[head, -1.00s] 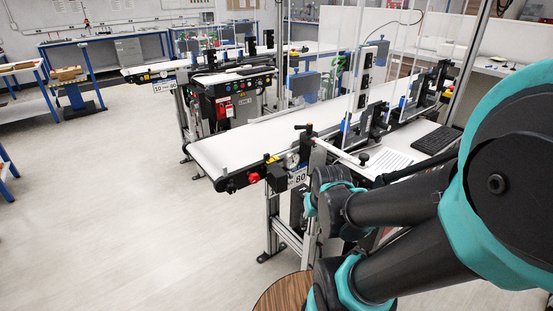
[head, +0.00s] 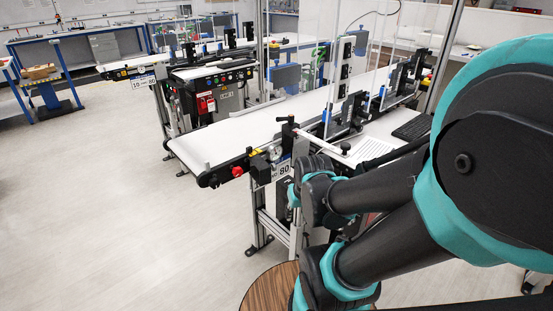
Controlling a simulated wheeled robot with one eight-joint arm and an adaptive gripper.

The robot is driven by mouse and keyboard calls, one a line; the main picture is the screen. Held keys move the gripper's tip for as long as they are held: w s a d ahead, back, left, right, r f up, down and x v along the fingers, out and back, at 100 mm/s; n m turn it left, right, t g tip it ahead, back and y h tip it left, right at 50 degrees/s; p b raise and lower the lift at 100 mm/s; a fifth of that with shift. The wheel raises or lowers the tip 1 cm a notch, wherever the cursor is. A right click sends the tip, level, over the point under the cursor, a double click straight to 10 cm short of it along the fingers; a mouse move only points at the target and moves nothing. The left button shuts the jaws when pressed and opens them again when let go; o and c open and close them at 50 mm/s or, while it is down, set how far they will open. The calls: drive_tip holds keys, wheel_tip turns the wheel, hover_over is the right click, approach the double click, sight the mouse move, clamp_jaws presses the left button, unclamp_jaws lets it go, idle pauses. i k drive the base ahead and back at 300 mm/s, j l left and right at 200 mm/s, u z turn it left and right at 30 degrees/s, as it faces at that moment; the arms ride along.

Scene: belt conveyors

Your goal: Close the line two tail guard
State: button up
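The near belt conveyor (head: 225,142) has a white belt, a rounded black tail end at the left and a label reading 80. A pale bar (head: 318,141) with a black knob (head: 345,147) sticks out from a post at its near side. Clear upright panels (head: 335,90) stand over the belt farther along. I cannot tell for sure which part is the line two tail guard, or whether it is open. My arm fills the right side, its links passing in front of the conveyor's near side. My gripper is not in view.
A red button (head: 237,171) sits on the near conveyor's side. Another conveyor with a control box (head: 222,95) stands behind it. A round wooden top (head: 268,288) is at the bottom. A keyboard (head: 412,127) lies at the right. The floor (head: 110,210) at left is clear.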

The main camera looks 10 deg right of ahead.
sight(262, 175)
drive_tip(key=z, duration=0.8)
drive_tip(key=k+j, duration=0.1)
drive_tip(key=k, duration=0.7)
drive_tip(key=l+u, duration=0.05)
